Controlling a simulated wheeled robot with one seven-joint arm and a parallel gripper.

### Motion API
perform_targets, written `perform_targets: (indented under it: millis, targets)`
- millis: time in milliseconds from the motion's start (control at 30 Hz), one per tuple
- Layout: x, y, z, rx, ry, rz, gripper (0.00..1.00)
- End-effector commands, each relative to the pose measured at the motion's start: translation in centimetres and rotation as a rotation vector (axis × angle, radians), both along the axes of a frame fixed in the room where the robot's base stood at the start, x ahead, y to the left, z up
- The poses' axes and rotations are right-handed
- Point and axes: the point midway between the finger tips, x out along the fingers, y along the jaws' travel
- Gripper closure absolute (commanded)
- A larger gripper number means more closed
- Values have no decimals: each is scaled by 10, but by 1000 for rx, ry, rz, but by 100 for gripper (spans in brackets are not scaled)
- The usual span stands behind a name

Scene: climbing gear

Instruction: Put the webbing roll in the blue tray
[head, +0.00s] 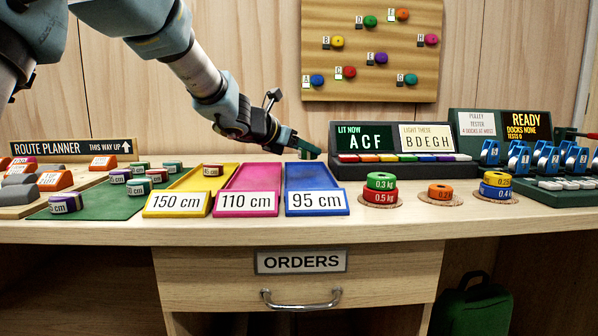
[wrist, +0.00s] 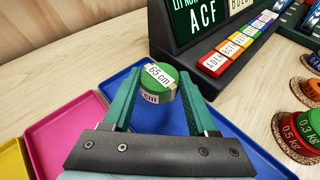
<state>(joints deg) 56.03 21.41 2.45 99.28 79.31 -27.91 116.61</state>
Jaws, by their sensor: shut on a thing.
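The webbing roll (wrist: 160,82) is green with a white label that seems to read 65 cm. My gripper (wrist: 158,92) is shut on it, with the roll between the tips of its two green fingers. In the head view my gripper (head: 304,146) hangs above the back part of the blue tray (head: 312,179), which is labelled 95 cm. In the wrist view the blue tray (wrist: 122,82) lies below the roll and fingers. The roll appears raised above the tray floor. In the head view the roll is hard to tell from the green fingers.
Left of the blue tray are a pink tray (head: 250,178) and a yellow tray (head: 197,182) holding one roll (head: 212,170). Several rolls stand on a green mat (head: 115,206). A dark display box (head: 400,168) stands close behind right; stacked weights (head: 380,188) stand right.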

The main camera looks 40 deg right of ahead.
Motion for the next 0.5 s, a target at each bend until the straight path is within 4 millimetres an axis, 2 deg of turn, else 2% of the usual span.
perform_targets:
  millis: [300,500]
  targets:
    - [0,0,-39,0,0,-1,97]
    - [0,0,-41,-1,-1,0,97]
